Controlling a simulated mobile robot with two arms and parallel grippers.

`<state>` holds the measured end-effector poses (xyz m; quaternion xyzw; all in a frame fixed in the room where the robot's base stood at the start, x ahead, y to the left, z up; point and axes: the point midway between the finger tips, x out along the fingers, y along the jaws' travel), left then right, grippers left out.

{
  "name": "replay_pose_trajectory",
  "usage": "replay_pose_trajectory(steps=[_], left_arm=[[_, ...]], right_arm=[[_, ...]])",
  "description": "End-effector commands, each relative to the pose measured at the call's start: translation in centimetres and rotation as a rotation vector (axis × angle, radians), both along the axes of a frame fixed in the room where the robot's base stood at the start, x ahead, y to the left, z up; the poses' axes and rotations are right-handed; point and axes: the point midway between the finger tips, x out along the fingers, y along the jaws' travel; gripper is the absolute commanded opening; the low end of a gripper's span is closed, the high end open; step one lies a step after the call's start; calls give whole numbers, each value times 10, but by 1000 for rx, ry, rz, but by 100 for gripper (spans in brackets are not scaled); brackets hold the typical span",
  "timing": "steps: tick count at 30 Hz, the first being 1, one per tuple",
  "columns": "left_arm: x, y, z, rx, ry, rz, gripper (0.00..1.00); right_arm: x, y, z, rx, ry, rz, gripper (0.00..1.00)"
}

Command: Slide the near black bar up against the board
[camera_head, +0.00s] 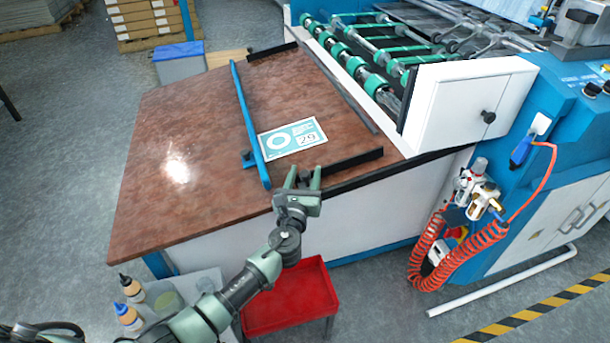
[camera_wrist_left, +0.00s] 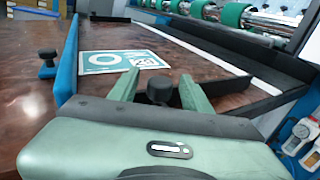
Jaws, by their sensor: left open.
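The near black bar (camera_head: 352,161) lies on the brown table at its near right edge. The board, a white and teal printed sheet (camera_head: 292,139), lies flat beyond it, with a strip of bare table between them. My left gripper (camera_head: 303,174) is at the table's near edge by the bar's left end. In the left wrist view its fingers (camera_wrist_left: 160,85) are open on either side of a dark knob (camera_wrist_left: 160,92); I cannot tell whether they touch it. The board (camera_wrist_left: 118,58) and part of the bar (camera_wrist_left: 228,83) show beyond the fingers. My right gripper is not in view.
A long blue bar (camera_head: 248,122) with a dark knob lies along the board's left side. A far black bar (camera_head: 271,52) lies at the table's back. Green rollers (camera_head: 352,63) and a white machine panel (camera_head: 455,105) stand at the right. The table's left part is clear.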

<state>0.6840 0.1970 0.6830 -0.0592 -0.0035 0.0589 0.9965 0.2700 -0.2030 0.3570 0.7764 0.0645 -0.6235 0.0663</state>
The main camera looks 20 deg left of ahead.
Motion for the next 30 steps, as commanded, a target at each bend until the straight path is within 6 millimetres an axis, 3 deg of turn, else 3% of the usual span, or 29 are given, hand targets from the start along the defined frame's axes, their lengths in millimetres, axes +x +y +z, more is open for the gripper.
replay_pose_trajectory(steps=[3,8,30], left_arm=[[0,0,0,-1,0,0,46],[0,0,0,-1,0,0,1],[-1,0,-1,1,1,1,0]], right_arm=[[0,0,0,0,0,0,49],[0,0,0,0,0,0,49],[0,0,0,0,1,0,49]])
